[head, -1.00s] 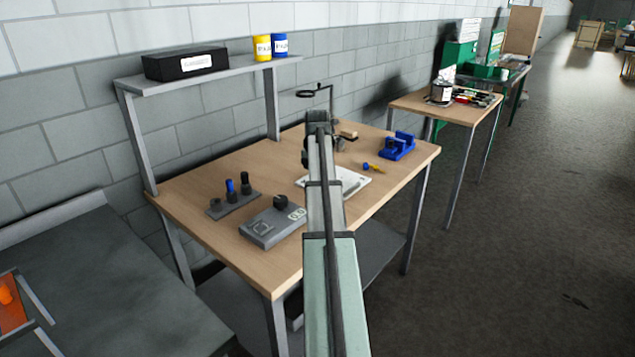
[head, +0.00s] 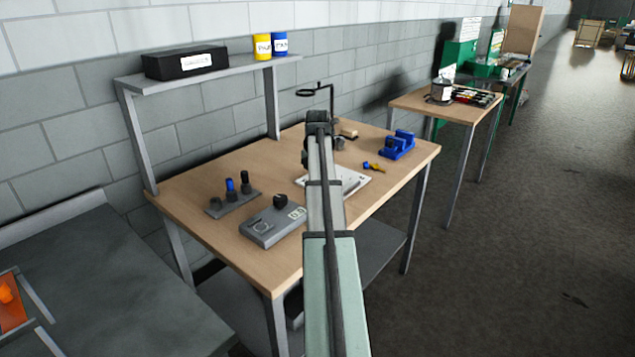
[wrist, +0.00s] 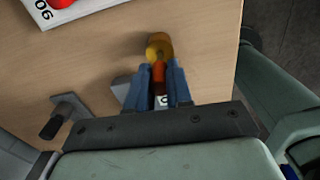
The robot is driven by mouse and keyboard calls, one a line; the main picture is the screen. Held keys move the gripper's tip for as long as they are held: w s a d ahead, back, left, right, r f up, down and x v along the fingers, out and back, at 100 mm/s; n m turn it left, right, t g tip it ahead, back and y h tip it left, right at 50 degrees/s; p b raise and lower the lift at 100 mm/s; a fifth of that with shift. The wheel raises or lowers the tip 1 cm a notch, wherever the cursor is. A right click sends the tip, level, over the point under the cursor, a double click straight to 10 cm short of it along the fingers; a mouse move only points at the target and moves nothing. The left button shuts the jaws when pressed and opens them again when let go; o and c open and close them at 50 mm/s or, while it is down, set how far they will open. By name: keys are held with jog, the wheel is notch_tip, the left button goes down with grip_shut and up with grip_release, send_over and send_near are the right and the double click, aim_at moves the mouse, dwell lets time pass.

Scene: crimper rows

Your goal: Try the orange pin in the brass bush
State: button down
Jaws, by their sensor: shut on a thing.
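In the wrist view my gripper (wrist: 158,82) has blue fingers shut on the orange pin (wrist: 158,73). The pin points away from me along the fingers. The brass bush (wrist: 158,45) is a yellowish ring just past the fingertips. The pin's far end meets or overlaps the near side of the bush in the picture. I cannot tell whether the pin is inside its hole. A small yellow and blue thing (head: 374,167) lies right of my arm there. I cannot tell if it includes the bush.
A white card with a red thing (wrist: 62,4) lies upper left in the wrist view. On the bench (head: 215,250) stand a gauge rack (head: 215,210), a grey box (head: 262,232) and a blue vise (head: 397,148). A shelf (head: 215,75) runs above the back. The bench's front right is clear.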

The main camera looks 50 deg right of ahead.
jog(key=shift+f, duration=1.1)
dwell(0.7)
jog(key=shift+r, duration=0.25)
dwell(0.8)
jog(key=shift+r, duration=3.35)
